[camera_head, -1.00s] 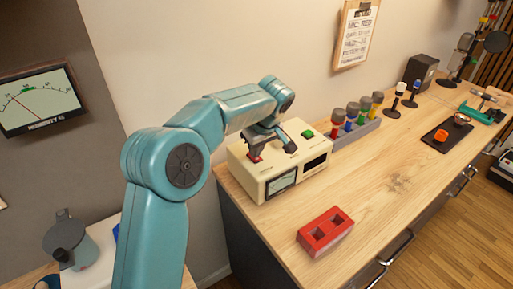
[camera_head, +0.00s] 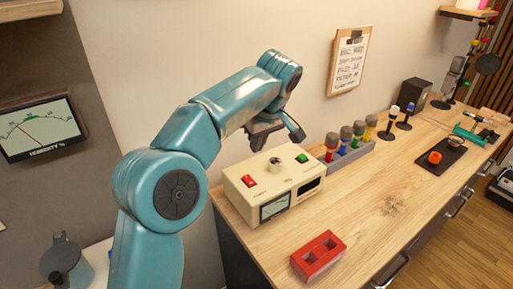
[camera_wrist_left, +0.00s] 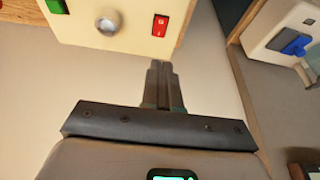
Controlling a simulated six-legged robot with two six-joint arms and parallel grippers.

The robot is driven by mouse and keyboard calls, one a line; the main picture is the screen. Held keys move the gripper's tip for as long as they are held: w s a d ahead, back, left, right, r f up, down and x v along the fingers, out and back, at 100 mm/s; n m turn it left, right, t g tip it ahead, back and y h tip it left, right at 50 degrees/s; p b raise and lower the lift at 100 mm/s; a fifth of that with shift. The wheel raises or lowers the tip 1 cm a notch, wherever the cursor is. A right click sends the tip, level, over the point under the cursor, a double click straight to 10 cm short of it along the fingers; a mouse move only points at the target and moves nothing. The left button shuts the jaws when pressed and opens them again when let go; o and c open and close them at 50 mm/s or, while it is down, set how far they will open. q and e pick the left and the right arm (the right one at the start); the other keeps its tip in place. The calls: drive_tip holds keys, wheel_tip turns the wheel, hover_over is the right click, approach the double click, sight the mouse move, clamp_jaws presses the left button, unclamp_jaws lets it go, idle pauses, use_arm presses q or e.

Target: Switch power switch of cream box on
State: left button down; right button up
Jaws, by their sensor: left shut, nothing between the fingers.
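The cream box (camera_head: 285,195) stands on the left end of the wooden bench. On its top are a red rocker switch (camera_head: 249,181), a round knob (camera_head: 275,164) and a green button (camera_head: 302,158). The switch looks bright red, and it also shows in the wrist view (camera_wrist_left: 160,25) with white marks. A dial meter (camera_head: 275,207) is on the front. My left gripper (camera_head: 259,143) is above the back of the box, apart from the switch. In the wrist view its fingers (camera_wrist_left: 158,70) are shut and empty. My right gripper is out of view.
A grey rack (camera_head: 350,154) of colored-top bottles stands right of the box. A clipboard (camera_head: 350,61) hangs on the wall behind.

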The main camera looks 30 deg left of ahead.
use_arm(q)
drive_tip(key=shift+d, duration=0.15)
drive_tip(key=shift+w+a+r+p, duration=0.2)
drive_tip(key=shift+w+a+p, duration=0.15)
drive_tip(key=shift+a+p, duration=0.5)
drive_tip(key=p, duration=0.2)
approach(246, 176)
drive_tip(key=x, duration=0.5)
drive_tip(key=shift+a+f, duration=0.2)
drive_tip(key=shift+a, duration=0.05)
drive_tip(key=shift+w+f, duration=0.1)
drive_tip(key=shift+f, duration=0.45)
